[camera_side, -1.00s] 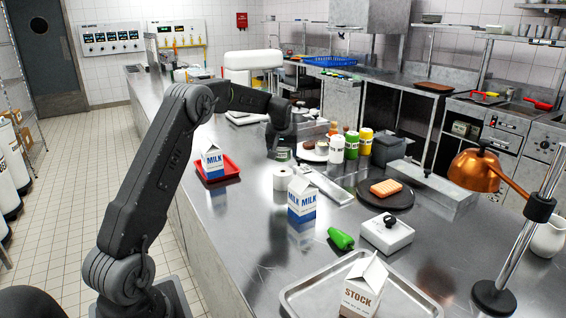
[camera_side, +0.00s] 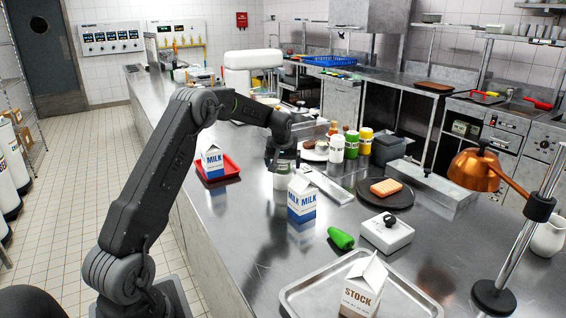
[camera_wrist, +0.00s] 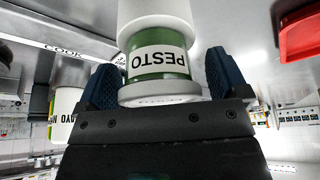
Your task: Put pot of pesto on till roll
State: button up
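The pot of pesto (camera_wrist: 157,62), with green contents, a white label and a pale lid, is between my gripper's fingers (camera_wrist: 163,75) in the wrist view. The left finger is close beside it; a narrow gap shows by the right finger, so my gripper looks open around the pot. The white till roll (camera_wrist: 155,12) is at the pot's base end, and the pot appears upright on it; exact contact is hard to tell. In the side view my gripper (camera_side: 282,166) is low over the till roll (camera_side: 281,182), behind the milk carton, and partly hides the pot.
A milk carton (camera_side: 301,200) stands close in front of the roll. Another carton stands on a red tray (camera_side: 229,170) to the left. Sauce bottles (camera_side: 351,145) and a dark round board (camera_side: 399,203) are to the right. Steel counter is bare at front left.

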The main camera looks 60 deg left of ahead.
jog(key=shift+r, duration=0.25)
jog(key=v, duration=1.2)
jog(key=s+d+r+m+t, duration=0.1)
jog(key=s+d+r+m, duration=0.15)
jog(key=d, duration=0.35)
jog(key=s+d+r+m, duration=0.1)
jog(key=s+d+r, duration=0.15)
jog(key=d, duration=0.45)
jog(key=s+d+f+m+h, duration=0.1)
jog(key=s+d+m, duration=0.1)
jog(key=s+d, duration=0.4)
jog(key=s+d+f+m+t+h, duration=0.1)
jog(key=s+d+m, duration=0.2)
jog(key=s+d, duration=0.4)
jog(key=s+d+f+m+h, duration=0.1)
jog(key=s+d+m, duration=0.1)
jog(key=s+d, duration=0.5)
jog(key=shift+s+t+h, duration=0.4)
jog(key=shift+s, duration=1)
